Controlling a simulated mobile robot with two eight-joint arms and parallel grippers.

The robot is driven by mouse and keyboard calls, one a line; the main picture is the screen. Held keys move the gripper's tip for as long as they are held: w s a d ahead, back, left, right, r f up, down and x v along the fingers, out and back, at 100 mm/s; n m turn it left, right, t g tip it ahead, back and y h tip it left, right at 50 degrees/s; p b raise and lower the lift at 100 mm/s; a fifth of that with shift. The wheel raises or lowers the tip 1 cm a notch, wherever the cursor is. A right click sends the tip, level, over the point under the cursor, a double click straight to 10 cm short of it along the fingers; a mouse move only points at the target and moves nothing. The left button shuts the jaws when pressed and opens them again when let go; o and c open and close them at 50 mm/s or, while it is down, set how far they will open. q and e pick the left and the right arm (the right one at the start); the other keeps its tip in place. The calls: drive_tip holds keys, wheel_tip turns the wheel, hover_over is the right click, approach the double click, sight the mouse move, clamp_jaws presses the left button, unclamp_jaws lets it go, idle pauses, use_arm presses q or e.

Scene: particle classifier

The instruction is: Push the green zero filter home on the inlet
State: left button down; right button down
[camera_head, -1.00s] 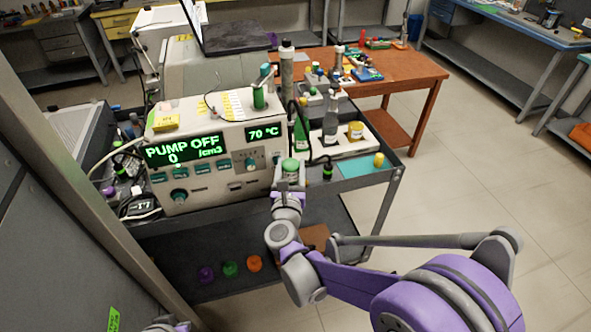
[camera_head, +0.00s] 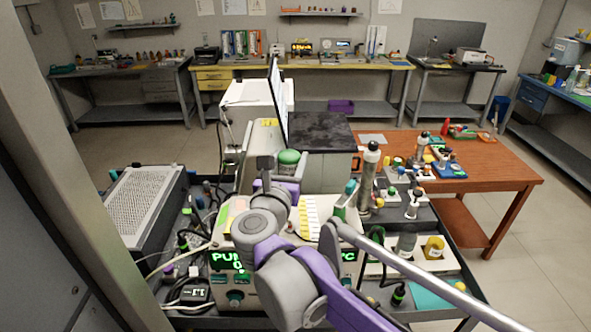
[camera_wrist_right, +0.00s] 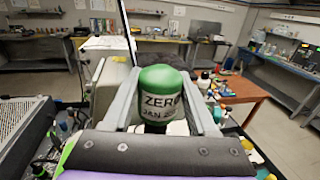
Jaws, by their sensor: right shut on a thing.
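The green zero filter (camera_head: 288,162) has a domed green cap and a white label reading ZERO. My right gripper (camera_head: 281,174) is shut on it and holds it upright above the instrument (camera_head: 222,238). In the right wrist view the filter (camera_wrist_right: 160,88) sits between the two grey fingers, with a dark part under its label. I cannot make out the inlet; my right arm covers the middle of the instrument's top and front. Whether the filter touches anything below is hidden. My left gripper is not in view.
A laptop (camera_head: 279,105) stands behind the filter. A tall grey cylinder (camera_head: 369,170) rises to the right. A perforated grey box (camera_head: 140,205) and cables are at the left. The orange-brown table (camera_head: 490,180) stands back right.

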drive_tip(key=shift+s+r, duration=0.15)
drive_tip(key=shift+s, duration=0.45)
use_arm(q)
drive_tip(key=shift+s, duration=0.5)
use_arm(e)
drive_tip(key=shift+w, duration=0.1)
